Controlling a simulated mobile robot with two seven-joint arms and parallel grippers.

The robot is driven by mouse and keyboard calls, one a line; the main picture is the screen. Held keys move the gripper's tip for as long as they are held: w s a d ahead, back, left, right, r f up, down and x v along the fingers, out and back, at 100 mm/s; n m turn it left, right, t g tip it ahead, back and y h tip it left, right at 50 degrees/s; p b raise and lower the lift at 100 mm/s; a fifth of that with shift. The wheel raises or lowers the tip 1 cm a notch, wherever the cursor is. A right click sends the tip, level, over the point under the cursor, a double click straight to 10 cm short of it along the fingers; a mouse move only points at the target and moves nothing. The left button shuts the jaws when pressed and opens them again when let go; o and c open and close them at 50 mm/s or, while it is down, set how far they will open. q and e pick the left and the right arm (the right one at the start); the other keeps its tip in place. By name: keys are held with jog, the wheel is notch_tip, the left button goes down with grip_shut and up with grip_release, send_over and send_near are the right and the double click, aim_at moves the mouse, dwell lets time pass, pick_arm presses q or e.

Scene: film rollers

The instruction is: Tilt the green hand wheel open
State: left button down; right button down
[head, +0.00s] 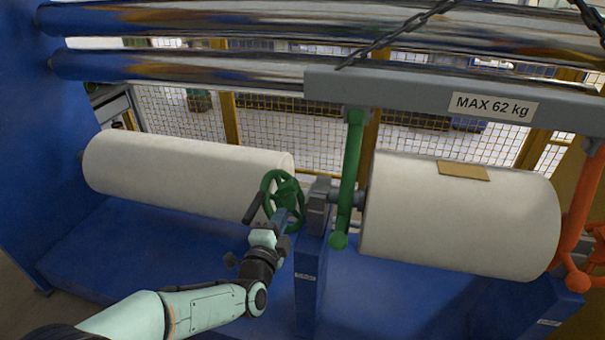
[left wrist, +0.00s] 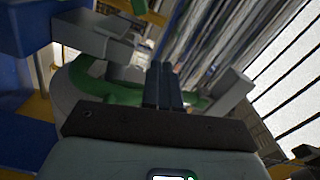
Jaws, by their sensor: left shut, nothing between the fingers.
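The green hand wheel (head: 267,188) is in the middle of the head view, at the right end of the left white roll and beside a blue post. My left gripper (head: 283,214) is at the lower part of the wheel and partly covers it. In the left wrist view its fingers (left wrist: 163,82) are together with nothing between them. Green parts of the wheel (left wrist: 203,104) show behind and beside the fingers. I cannot tell whether the fingers touch the wheel. My right gripper is not in view.
White rolls lie left (head: 180,175) and right (head: 460,215) of the blue post (head: 309,275). A green lever (head: 350,170) hangs right of the wheel, below a grey beam (head: 400,95). An orange lever (head: 580,215) stands at far right. Chrome rollers (head: 200,66) run above.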

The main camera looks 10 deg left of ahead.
pick_arm(q)
jog(key=s, duration=0.6)
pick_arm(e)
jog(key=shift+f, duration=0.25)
pick_arm(q)
jog(key=shift+a, duration=0.1)
